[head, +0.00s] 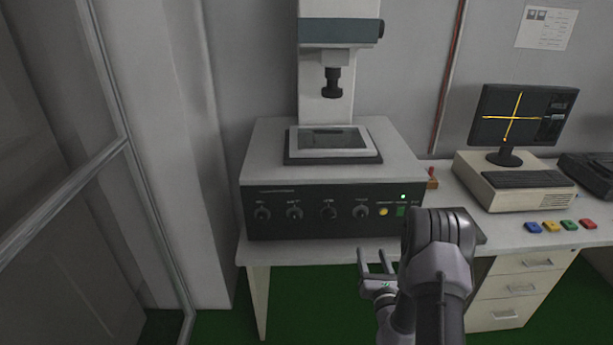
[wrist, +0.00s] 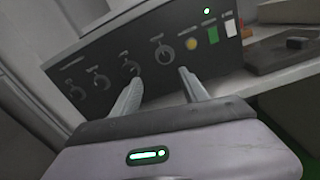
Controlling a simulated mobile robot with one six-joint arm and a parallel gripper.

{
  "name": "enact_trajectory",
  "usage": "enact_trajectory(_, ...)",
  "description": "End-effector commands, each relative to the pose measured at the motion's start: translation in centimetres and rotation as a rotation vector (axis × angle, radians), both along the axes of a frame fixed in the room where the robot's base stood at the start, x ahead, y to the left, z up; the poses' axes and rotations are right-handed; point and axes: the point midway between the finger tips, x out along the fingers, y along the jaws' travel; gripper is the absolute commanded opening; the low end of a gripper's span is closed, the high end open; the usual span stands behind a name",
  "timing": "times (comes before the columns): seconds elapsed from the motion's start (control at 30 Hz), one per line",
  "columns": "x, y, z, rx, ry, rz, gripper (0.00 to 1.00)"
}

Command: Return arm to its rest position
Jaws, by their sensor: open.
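My gripper (head: 374,262) is open and empty in the head view. It is in front of the desk's front edge, below the dark control panel of the testing machine. In the wrist view my gripper's two fingers (wrist: 160,82) are spread apart with nothing between them. They point toward the machine's panel (wrist: 125,68), which has several knobs, a yellow button and a lit green light. My arm (head: 437,262) is bent, at the lower middle right of the head view, and hides part of the desk's front edge.
The testing machine (head: 330,180) stands on the white desk (head: 315,250). To the right are a monitor (head: 522,115) on a beige computer case (head: 513,181) and several coloured blocks (head: 551,226). Drawers (head: 520,288) are below. A glass door frame (head: 125,140) is at left. Green floor shows under the desk.

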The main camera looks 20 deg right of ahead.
Motion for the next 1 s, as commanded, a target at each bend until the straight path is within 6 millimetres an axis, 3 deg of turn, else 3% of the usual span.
enact_trajectory(0.07,1.4,2.5,2.9,-0.017,-0.025,0.099,0.52)
enact_trajectory(0.13,2.8,7.0,7.2,-0.053,-0.057,0.267,0.52)
enact_trajectory(0.2,3.0,12.8,12.2,-0.115,-0.085,0.477,0.52)
enact_trajectory(0.27,1.9,18.0,16.0,-0.188,-0.102,0.662,0.52)
enact_trajectory(0.3,0.5,21.4,18.3,-0.249,-0.108,0.786,0.52)
enact_trajectory(0.37,-2.6,26.3,21.2,-0.364,-0.112,0.977,0.52)
enact_trajectory(0.43,-7.7,31.4,23.6,-0.545,-0.106,1.202,0.52)
enact_trajectory(0.47,-10.3,33.1,24.3,-0.643,-0.100,1.296,0.52)
enact_trajectory(0.5,-14.3,34.9,24.8,-0.798,-0.085,1.421,0.52)
enact_trajectory(0.53,-17.4,35.8,24.8,-0.937,-0.069,1.511,0.52)
enact_trajectory(0.6,-23.6,35.6,24.0,-1.293,-0.017,1.661,0.52)
enact_trajectory(0.7,-28.8,32.0,22.9,-1.805,0.070,1.717,0.52)
enact_trajectory(0.83,-30.7,27.2,23.4,-2.293,0.168,1.616,0.52)
enact_trajectory(0.9,-30.8,25.7,24.0,-2.439,0.200,1.557,0.52)
enact_trajectory(1.0,-30.9,24.8,24.4,-2.519,0.222,1.519,0.52)
